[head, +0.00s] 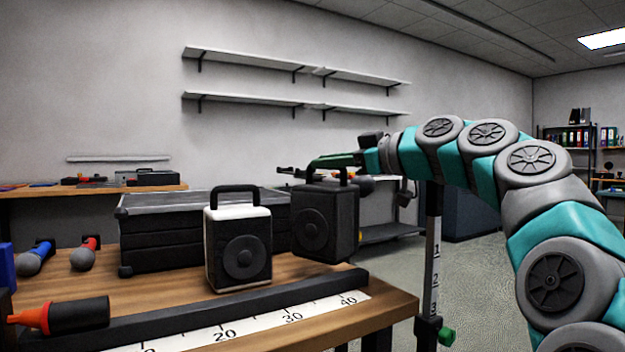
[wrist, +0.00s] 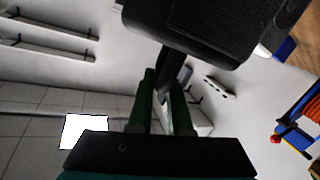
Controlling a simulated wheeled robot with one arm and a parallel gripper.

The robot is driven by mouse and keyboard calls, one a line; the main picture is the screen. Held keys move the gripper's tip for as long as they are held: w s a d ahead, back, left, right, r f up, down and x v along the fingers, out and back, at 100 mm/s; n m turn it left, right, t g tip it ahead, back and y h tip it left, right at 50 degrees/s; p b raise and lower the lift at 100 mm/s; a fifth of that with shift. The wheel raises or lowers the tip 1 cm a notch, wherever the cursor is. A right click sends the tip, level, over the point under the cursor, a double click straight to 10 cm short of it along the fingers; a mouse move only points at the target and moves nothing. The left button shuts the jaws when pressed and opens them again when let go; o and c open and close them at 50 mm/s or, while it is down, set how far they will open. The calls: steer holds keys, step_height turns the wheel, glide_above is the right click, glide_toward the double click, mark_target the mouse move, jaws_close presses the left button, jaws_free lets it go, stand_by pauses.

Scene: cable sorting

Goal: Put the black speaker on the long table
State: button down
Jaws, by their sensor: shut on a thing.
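The black speaker (head: 325,222) has a round front cone and a top handle, and hangs upright in the head view. My gripper (head: 338,161) is shut on its handle from the right side. In the wrist view the speaker's dark body (wrist: 225,25) fills the top, with its handle between my green fingers (wrist: 163,95). The speaker appears by the far right edge of the wooden table (head: 385,310); whether its base touches anything is unclear. Another wooden table (head: 90,191) stands against the wall at the left. Which one is the long table is unclear.
A white-topped speaker (head: 238,245) stands just left of the held one. A black case (head: 160,240), a dark bar (head: 220,308), a ruler strip (head: 300,318), two microphones (head: 83,258) and a red-and-black flashlight (head: 65,316) occupy the near table. Its front right corner is bare.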

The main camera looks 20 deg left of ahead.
steer(key=shift+w+a+f+p, duration=0.1)
steer(key=shift+w+a+p, duration=0.25)
steer(key=shift+w+a, duration=0.65)
steer(key=shift+w+a+p, duration=0.3)
steer(key=shift+w+a, duration=0.5)
steer(key=shift+a, duration=0.3)
steer(key=shift+f+b, duration=0.5)
steer(key=shift+f, duration=1.3)
steer(key=c, duration=0.8)
jaws_free()
steer(key=shift+f, duration=0.1)
steer(key=shift+c, duration=0.2)
steer(key=f+b+v, duration=0.1)
steer(key=v, duration=1)
steer(key=shift+d+r, duration=0.4)
steer(key=shift+r, duration=0.1)
steer(key=shift+s, duration=0.15)
